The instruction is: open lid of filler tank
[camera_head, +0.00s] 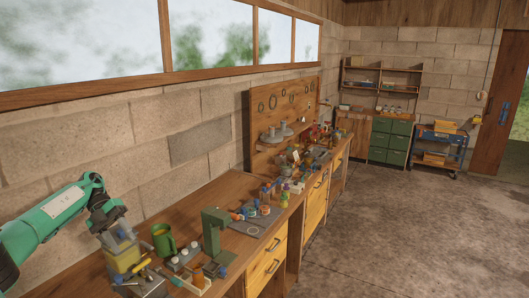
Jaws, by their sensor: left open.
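A squarish, see-through tank with yellow contents (124,259) stands on the workbench at the lower left; I take it for the filler tank. Its greyish upper part (122,238) lies just under my gripper, and I cannot tell whether the lid there is shut or raised. My left gripper (106,222) is open, dark, and points down at the top of the tank from its back left. Its fingers are small and overlap the tank top, so contact is unclear. My right gripper is not in view.
A green mug (163,240) stands close right of the tank. A green press-like stand (211,233) and a tray of small parts (190,280) are further right. The block wall (120,140) runs behind the bench. The floor (400,235) at right is clear.

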